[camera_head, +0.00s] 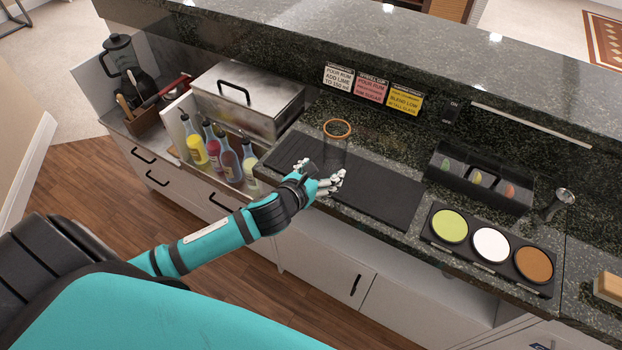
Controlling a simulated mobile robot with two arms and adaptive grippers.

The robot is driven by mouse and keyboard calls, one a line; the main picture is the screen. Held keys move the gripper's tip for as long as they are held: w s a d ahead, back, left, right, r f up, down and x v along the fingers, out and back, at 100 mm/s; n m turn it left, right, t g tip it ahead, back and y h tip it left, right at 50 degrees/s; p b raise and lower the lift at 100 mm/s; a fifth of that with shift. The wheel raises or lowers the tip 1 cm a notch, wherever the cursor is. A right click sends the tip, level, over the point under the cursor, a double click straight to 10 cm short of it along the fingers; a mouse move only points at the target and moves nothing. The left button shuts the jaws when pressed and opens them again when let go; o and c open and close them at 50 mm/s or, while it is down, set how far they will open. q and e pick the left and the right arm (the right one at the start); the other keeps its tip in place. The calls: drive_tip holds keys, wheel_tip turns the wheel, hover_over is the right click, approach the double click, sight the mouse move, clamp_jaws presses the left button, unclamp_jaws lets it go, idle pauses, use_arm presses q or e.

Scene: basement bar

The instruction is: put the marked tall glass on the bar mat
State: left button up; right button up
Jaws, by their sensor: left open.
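The marked tall glass (337,145) is clear with an orange band around its rim. It stands upright, and its base appears to be on the black bar mat (385,197), toward the mat's left half. The mat lies flat on the dark stone counter. My left gripper (331,184) is open, just in front of the glass's lower part and over the mat's front edge. My right gripper is not in view.
Syrup bottles (213,149) and a lidded steel bin (247,100) stand left of the mat. A garnish tray (480,178), a three-dish rimmer (489,245) and a jigger (557,203) are on the right. Recipe cards (372,88) hang on the raised ledge behind.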

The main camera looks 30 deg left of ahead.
use_arm(q)
drive_tip(key=v, duration=0.6)
